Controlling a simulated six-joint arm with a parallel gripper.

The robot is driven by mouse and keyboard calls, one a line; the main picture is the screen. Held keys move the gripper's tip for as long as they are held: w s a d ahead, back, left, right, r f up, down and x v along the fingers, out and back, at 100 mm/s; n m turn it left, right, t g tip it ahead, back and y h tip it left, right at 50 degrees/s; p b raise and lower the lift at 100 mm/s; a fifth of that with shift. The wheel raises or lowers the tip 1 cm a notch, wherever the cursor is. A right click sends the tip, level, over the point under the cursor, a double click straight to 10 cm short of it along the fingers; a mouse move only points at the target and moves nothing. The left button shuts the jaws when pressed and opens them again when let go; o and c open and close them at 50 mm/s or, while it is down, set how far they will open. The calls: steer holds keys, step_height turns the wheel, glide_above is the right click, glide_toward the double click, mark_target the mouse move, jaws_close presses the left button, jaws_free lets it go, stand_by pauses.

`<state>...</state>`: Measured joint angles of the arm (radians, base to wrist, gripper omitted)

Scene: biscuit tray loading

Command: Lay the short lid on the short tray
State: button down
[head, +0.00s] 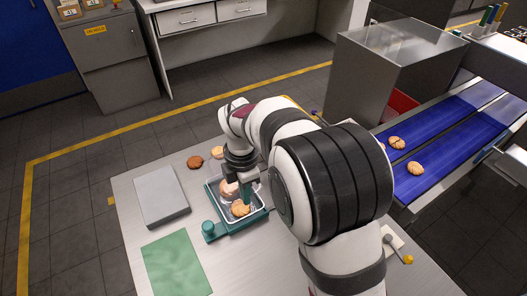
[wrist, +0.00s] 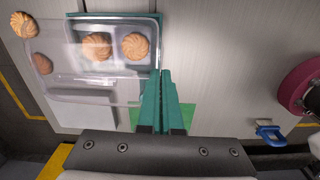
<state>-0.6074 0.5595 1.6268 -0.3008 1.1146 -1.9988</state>
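The short tray (head: 259,214) is a pale, shallow tray in a teal holder (head: 236,228), with biscuits (head: 240,208) in it; it also shows in the wrist view (wrist: 122,71). The short lid (wrist: 72,88) is a clear, shiny sheet, seen over part of the tray and reaching past its left side in the wrist view. My gripper (wrist: 168,72) has its teal fingers close together at the lid's right edge and appears shut on it. In the head view my gripper (head: 244,196) is over the tray; my arm hides part of it. The lid's exact height above the tray cannot be told.
Loose biscuits (head: 195,161) lie behind the tray. A grey box (head: 161,195) and a green mat (head: 176,264) are on the table to the left. A blue conveyor (head: 440,160) with biscuits runs at the right. A small yellow-ended item (head: 407,259) lies at the table's right.

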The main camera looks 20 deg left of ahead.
steer(key=shift+w+f+n, duration=0.3)
steer(key=shift+w+f, duration=0.05)
steer(key=shift+f, duration=3.4)
steer(key=shift+f, duration=0.35)
steer(key=c, duration=1)
jaws_free()
